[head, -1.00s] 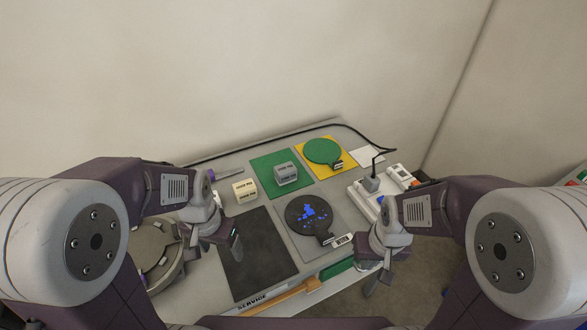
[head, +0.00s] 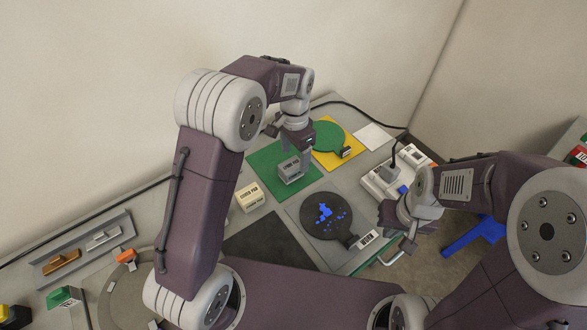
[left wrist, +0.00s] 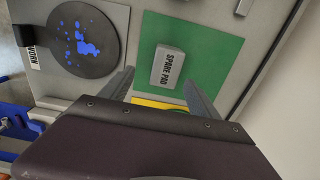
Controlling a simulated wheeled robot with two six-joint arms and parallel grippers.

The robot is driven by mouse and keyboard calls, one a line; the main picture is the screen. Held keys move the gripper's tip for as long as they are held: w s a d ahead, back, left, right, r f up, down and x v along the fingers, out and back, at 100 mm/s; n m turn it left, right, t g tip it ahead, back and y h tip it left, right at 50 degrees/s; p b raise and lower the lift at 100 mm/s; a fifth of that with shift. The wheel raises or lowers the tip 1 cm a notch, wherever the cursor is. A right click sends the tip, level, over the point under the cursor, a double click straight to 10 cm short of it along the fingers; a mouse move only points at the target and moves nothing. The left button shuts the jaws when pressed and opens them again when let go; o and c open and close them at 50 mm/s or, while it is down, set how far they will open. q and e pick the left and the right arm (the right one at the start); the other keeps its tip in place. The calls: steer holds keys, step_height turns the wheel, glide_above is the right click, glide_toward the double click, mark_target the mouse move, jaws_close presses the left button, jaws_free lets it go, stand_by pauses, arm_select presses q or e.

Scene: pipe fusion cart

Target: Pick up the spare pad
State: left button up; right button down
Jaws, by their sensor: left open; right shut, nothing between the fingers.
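The spare pad (head: 290,169) is a small grey block lying on the green mat (head: 262,170). The pad is not held. My right gripper (head: 392,217) is shut and empty near the table's right front edge.
A cream cover pad (head: 250,196) sits left of the green mat. A black disc with blue specks (head: 325,215) lies in front, with a WORN label. A green disc (head: 327,137) lies on a yellow mat (head: 350,158). A white power strip (head: 380,184) stands at right.

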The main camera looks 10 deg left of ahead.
mark_target(291, 165)
arm_select(q)
steer(key=f, duration=0.2)
steer(key=w+a, duration=0.1)
steer(key=shift+f, duration=0.4)
steer(key=f, duration=0.2)
steer(key=s+f, duration=0.1)
steer(key=f, duration=0.1)
steer(key=shift+a+f, duration=0.1)
steer(key=shift+f, duration=0.15)
steer(key=shift+w+f, duration=0.2)
steer(key=shift+f, duration=0.05)
steer(key=shift+s+r, duration=0.1)
steer(key=shift+s, duration=0.05)
steer(key=c, duration=1.4)
